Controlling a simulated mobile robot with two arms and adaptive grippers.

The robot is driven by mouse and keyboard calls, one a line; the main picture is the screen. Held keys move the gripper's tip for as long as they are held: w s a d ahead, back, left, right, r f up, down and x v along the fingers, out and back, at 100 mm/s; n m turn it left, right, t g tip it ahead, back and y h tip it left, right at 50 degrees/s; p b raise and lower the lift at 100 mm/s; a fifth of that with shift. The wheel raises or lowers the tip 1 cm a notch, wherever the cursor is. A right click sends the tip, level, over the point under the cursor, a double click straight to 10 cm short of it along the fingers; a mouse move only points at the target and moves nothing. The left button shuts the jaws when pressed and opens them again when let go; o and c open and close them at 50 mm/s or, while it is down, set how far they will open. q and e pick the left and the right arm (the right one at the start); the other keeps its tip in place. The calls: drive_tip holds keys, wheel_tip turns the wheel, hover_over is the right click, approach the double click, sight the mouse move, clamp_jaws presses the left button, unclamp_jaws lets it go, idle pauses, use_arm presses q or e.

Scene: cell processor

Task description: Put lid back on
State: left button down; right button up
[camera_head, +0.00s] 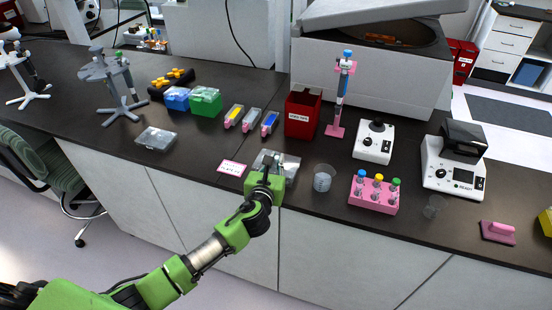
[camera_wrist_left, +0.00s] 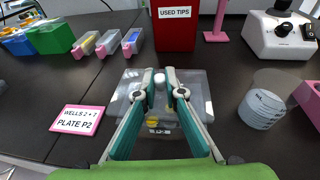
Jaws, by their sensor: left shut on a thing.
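My left gripper (camera_head: 268,160) is over a clear plate (camera_head: 290,168) near the bench's front edge. In the left wrist view the fingertips of the left gripper (camera_wrist_left: 161,88) are close together, shut on what looks like a clear lid (camera_wrist_left: 195,85). The plate (camera_wrist_left: 158,131) shows partly between the fingers, with a little yellow in it. The lid and plate are both see-through, and the fingers hide part of them. I cannot tell whether they touch. My right gripper is not in view.
A pink-edged label card reading PLATE P2 (camera_head: 232,168) lies left of the plate. A clear cup (camera_head: 323,178) and a pink tube rack (camera_head: 374,194) stand to its right. A red used tips box (camera_head: 302,114) stands behind. Another clear plate (camera_head: 156,138) lies further left.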

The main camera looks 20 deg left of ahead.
use_arm(q)
drive_tip(key=shift+f, duration=0.7)
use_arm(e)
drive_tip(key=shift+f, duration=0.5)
use_arm(q)
drive_tip(key=shift+r, duration=0.1)
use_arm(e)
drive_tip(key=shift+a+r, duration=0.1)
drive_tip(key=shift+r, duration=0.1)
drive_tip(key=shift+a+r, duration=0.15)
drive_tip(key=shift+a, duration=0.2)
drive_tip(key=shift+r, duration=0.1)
use_arm(q)
drive_tip(key=shift+p, duration=0.35)
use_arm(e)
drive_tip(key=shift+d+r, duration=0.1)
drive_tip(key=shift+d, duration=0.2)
